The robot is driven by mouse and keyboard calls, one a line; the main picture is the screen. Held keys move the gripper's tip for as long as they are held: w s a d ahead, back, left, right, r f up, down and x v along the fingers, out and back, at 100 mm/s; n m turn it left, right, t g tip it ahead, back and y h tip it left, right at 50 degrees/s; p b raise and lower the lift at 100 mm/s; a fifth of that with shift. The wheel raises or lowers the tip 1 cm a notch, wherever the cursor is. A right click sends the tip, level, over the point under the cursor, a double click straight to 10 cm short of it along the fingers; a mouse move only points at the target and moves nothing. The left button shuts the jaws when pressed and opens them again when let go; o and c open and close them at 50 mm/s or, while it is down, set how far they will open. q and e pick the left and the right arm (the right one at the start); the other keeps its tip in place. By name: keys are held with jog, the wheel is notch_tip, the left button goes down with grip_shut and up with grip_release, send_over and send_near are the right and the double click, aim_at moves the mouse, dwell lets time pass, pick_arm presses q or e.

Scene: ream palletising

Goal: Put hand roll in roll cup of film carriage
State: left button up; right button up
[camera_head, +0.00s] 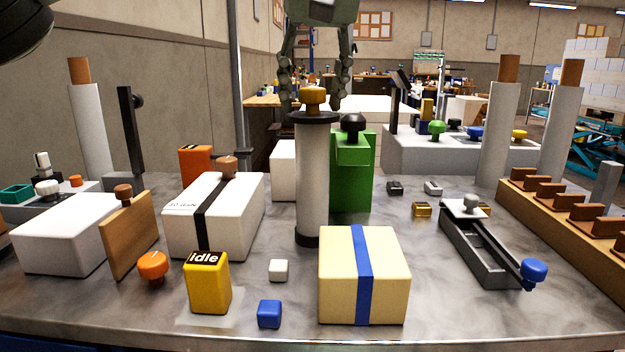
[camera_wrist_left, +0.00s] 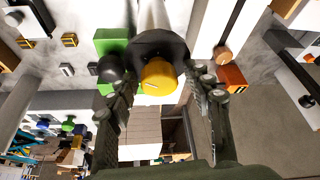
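A white hand roll (camera_head: 312,180) stands upright at the middle of the table, with dark discs at top and bottom and a yellow knob (camera_head: 313,97) on top. My left gripper (camera_head: 313,103) points down from above, fingers apart, at the height of the knob. In the left wrist view the knob (camera_wrist_left: 160,77) shows between or just past the open fingertips (camera_wrist_left: 166,86); I see no contact. I cannot tell for certain which fixture is the film carriage; a grey trough (camera_head: 478,252) with a blue knob lies at right. No roll cup is clearly visible. My right gripper is out of view.
A green block (camera_head: 353,180) with a black knob stands close behind the roll. A cream box (camera_head: 338,285) with a blue band is in front; a white box (camera_head: 240,220) is left. A brown toothed rack (camera_head: 570,235) runs along the right. Small cubes lie around.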

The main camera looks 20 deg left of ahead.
pick_arm(q)
grip_shut()
jog(key=shift+r, duration=0.2)
dwell(0.3)
